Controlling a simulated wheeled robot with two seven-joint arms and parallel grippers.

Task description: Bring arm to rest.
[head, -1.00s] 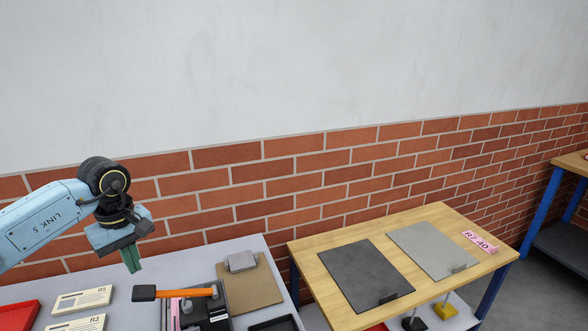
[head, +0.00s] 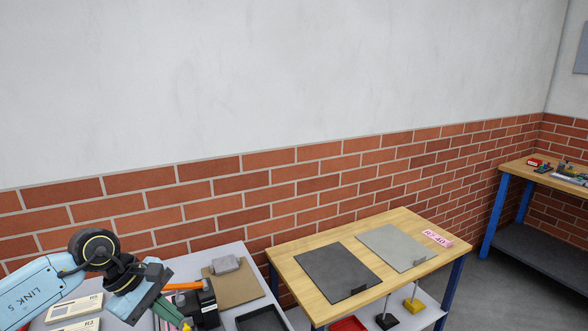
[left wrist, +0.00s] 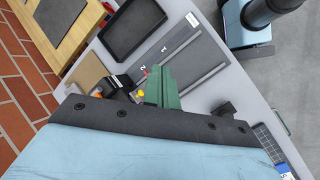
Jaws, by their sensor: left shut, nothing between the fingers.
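My left arm comes in from the left in the head view, blue with dark joints. My left gripper (head: 176,318) hangs over the grey table at the lower left, its green fingers pointing down toward the bottom edge. In the left wrist view its green fingers (left wrist: 162,88) are shut together with nothing between them, above the table top. My right gripper is not in view.
A wooden table (head: 405,277) with a dark and a grey mat stands to the right. A brick wall (head: 230,200) is behind.

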